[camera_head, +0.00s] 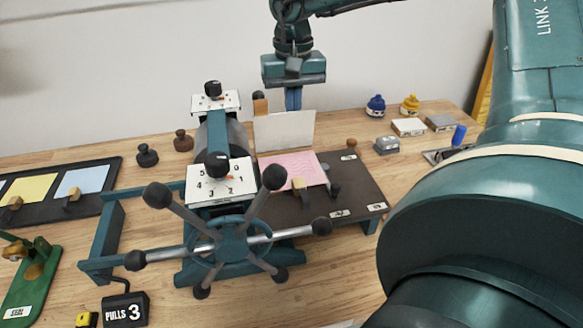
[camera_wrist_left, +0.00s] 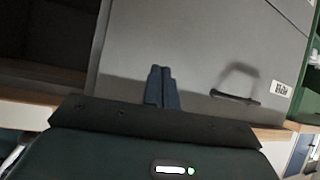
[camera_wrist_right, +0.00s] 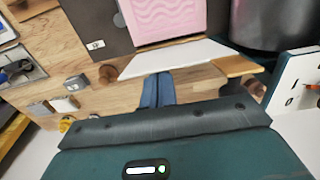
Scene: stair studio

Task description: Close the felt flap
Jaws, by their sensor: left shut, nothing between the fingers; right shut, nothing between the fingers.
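The felt flap (camera_head: 284,131) is a white sheet standing nearly upright at the back of the dark press bed (camera_head: 352,185). A pink ridged sheet (camera_head: 293,168) lies on the bed in front of it. My right gripper (camera_head: 293,98) is shut and empty, pointing down behind the flap's top edge, its tips partly hidden by it. In the right wrist view the flap (camera_wrist_right: 178,58) runs just beyond the fingertips (camera_wrist_right: 157,78); I cannot tell if they touch. My left gripper (camera_wrist_left: 162,72) is shut and empty before a grey cabinet front (camera_wrist_left: 200,50), away from the press.
A spoked wheel (camera_head: 230,245) and roller posts stand left of the bed. A wooden knob (camera_head: 351,143) is at its back right corner. Small bottles (camera_head: 376,105) and blocks (camera_head: 408,127) sit at the back right. My large arm link covers the right side.

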